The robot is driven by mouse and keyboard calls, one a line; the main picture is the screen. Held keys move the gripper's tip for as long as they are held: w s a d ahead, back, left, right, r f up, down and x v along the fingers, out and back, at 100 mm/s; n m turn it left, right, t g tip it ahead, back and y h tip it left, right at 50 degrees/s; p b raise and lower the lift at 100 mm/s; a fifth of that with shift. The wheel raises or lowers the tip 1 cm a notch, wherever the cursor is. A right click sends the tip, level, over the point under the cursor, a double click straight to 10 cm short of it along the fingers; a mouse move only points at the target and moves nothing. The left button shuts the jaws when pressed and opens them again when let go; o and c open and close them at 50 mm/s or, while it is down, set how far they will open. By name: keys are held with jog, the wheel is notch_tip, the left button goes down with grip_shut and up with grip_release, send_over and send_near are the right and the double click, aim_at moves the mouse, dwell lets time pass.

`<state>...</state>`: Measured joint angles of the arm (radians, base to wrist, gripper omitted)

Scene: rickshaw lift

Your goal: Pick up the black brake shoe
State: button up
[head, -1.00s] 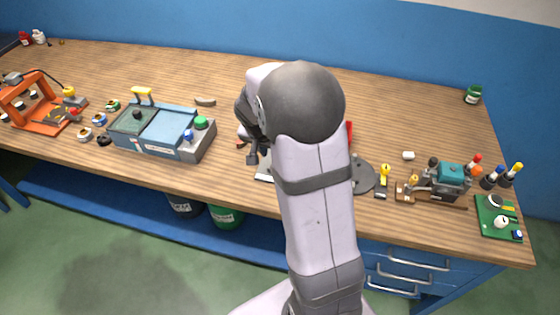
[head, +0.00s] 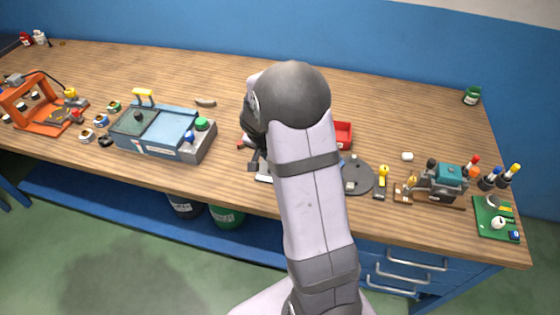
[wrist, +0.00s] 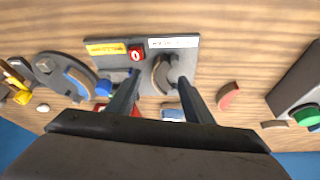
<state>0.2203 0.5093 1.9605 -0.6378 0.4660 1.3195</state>
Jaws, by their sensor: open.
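In the wrist view a dark, curved brake shoe (wrist: 160,74) with a brownish lining lies on a grey plate (wrist: 182,62). My gripper (wrist: 158,80) is open, with one finger on each side of this shoe in the picture. I cannot tell how far the fingertips are above it. In the head view my gripper (head: 256,164) is low over the middle of the bench, and my arm hides most of the plate. A red shoe (wrist: 228,95) lies to the right in the wrist view, and a blue shoe (wrist: 77,82) lies to the left on a grey disc.
The plate bears a red button (wrist: 137,53) and a yellow label. A blue-grey box (head: 160,133) stands left on the bench. A red tray (head: 343,136) is partly behind my arm. A small vise-like device (head: 441,180) stands right. The bench's back is mostly clear.

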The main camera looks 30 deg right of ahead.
jog(key=shift+p+x, duration=0.35)
jog(key=shift+x, duration=1.4)
grip_shut()
jog(key=shift+r, duration=0.1)
